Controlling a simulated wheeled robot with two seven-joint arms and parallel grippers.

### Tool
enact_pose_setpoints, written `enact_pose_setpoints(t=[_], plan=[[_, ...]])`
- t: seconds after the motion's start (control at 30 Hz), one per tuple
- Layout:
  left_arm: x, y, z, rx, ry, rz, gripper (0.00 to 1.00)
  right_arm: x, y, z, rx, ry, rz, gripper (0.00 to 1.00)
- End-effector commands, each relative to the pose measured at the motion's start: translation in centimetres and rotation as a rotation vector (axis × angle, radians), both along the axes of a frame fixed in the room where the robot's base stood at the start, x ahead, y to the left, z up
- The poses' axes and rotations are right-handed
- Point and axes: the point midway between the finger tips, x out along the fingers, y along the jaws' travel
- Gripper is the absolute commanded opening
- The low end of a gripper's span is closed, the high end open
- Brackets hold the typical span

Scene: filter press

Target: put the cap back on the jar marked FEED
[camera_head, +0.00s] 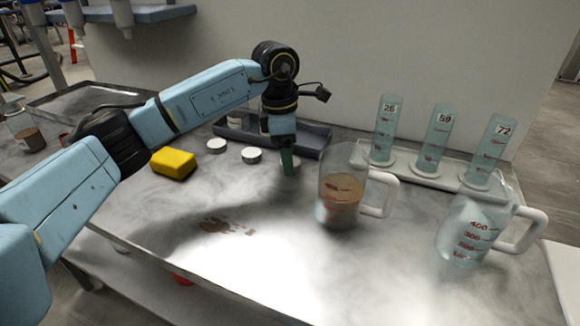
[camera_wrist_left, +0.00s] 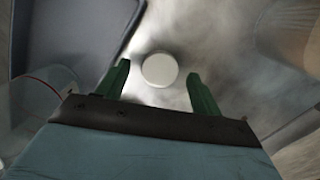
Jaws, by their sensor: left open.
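My left gripper (camera_head: 288,168) points down over the table in the head view, with its green fingers open. In the left wrist view a round white cap (camera_wrist_left: 159,70) shows between and beyond the two spread fingers, not gripped. In the head view a cap partly shows behind the fingers (camera_head: 297,162). Two other white caps, one (camera_head: 216,145) further left and one (camera_head: 251,155) nearer the gripper, lie on the table. A jar (camera_head: 237,119) stands at the dark tray, partly hidden by my arm. I cannot read FEED on any jar.
A beaker of brown liquid (camera_head: 340,200) stands close right of the gripper. A yellow block (camera_head: 173,163) is left. The dark tray (camera_head: 313,135) lies behind. Brown spots mark the clear front.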

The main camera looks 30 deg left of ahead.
Motion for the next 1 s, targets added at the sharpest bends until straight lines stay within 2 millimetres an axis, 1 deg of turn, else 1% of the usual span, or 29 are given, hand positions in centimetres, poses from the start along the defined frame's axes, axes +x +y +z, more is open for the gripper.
enact_pose_setpoints(t=[0.03, 0.1, 0.47, 0.57, 0.83, 1.0], plan=[[0.00, -0.06, -0.61, 0.000, 0.001, 0.000, 0.66, -0.02, 0.16, 0.27, 0.003, -0.004, 0.000, 0.72], [0.03, -0.09, -0.87, 0.000, 0.000, 0.000, 0.66, -0.07, 0.24, 0.58, 0.005, -0.003, 0.000, 0.72], [0.05, -0.11, -0.86, 0.000, -0.001, 0.000, 0.66, -0.07, 0.26, 0.75, 0.005, -0.003, -0.001, 0.72], [0.05, -0.11, -0.85, 0.000, -0.001, -0.001, 0.54, -0.07, 0.26, 0.74, 0.005, -0.003, -0.001, 0.72], [0.05, -0.11, -0.85, 0.000, -0.001, -0.001, 0.19, -0.06, 0.29, 0.76, 0.005, -0.004, 0.000, 0.72], [0.05, -0.11, -0.84, 0.000, -0.001, -0.001, 0.19, -0.06, 0.30, 0.74, 0.005, -0.004, 0.000, 0.72]])
